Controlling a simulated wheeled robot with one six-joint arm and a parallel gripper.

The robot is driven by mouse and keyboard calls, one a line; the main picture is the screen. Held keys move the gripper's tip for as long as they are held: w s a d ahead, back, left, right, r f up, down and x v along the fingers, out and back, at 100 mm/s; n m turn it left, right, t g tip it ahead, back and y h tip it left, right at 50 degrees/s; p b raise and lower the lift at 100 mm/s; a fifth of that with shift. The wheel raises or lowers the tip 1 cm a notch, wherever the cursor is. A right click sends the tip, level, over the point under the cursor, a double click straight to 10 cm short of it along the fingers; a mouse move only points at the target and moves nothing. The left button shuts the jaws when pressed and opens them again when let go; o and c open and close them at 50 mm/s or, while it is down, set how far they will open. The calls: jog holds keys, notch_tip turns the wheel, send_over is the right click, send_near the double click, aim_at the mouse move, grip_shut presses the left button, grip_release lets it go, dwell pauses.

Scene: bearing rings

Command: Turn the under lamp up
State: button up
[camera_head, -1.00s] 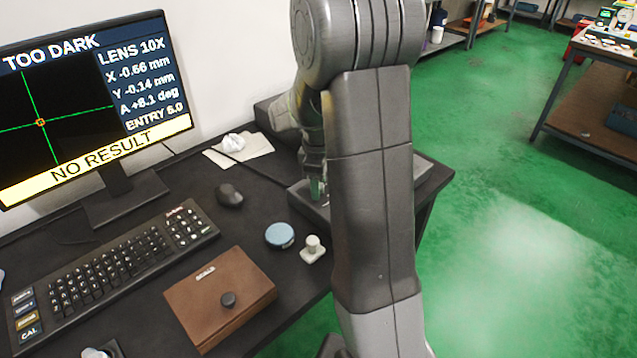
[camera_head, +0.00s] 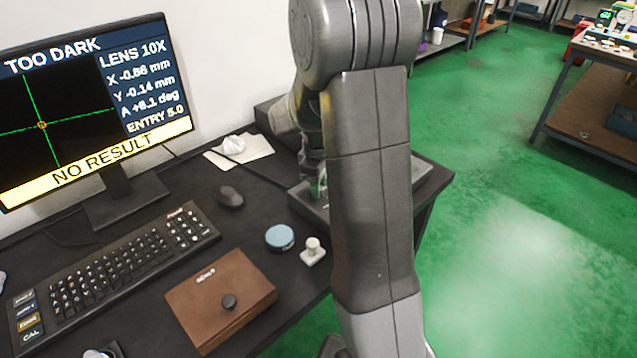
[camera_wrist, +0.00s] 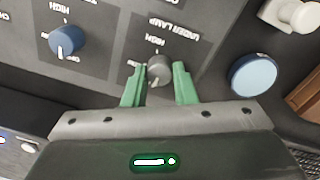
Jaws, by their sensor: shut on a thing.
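The grey under lamp knob (camera_wrist: 159,70) sits on a dark panel (camera_wrist: 105,60) in the wrist view, below the upside-down label UNDER LAMP. My gripper (camera_wrist: 160,82) has its green fingers on either side of this knob and is shut on it. In the head view my gripper (camera_head: 317,187) is small and partly hidden behind my own arm, at the panel on the right of the desk. The knob itself is hidden there. The monitor (camera_head: 85,105) reads TOO DARK and NO RESULT, with a green crosshair on black.
A blue knob (camera_wrist: 66,40) is left of the gripped one on the same panel. A round blue disc (camera_head: 280,237) and a small white piece (camera_head: 313,250) lie nearby.

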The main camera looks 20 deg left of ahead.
jog(key=m+p, duration=0.1)
jog(key=m, duration=0.4)
jog(key=m+p, duration=0.1)
jog(key=m, duration=0.3)
jog(key=shift+w+m, duration=0.1)
jog(key=shift+m, duration=0.3)
jog(key=m+p, duration=0.1)
jog(key=m, duration=0.3)
jog(key=shift+m, duration=0.3)
jog(key=m, duration=0.4)
jog(key=shift+m, duration=0.3)
jog(key=o, duration=1)
jog(key=r, duration=0.4)
jog(key=r+p, duration=0.1)
jog(key=r, duration=0.8)
jog(key=shift+a+r+p, duration=0.25)
jog(key=shift+r+p, duration=0.1)
jog(key=shift+r, duration=0.05)
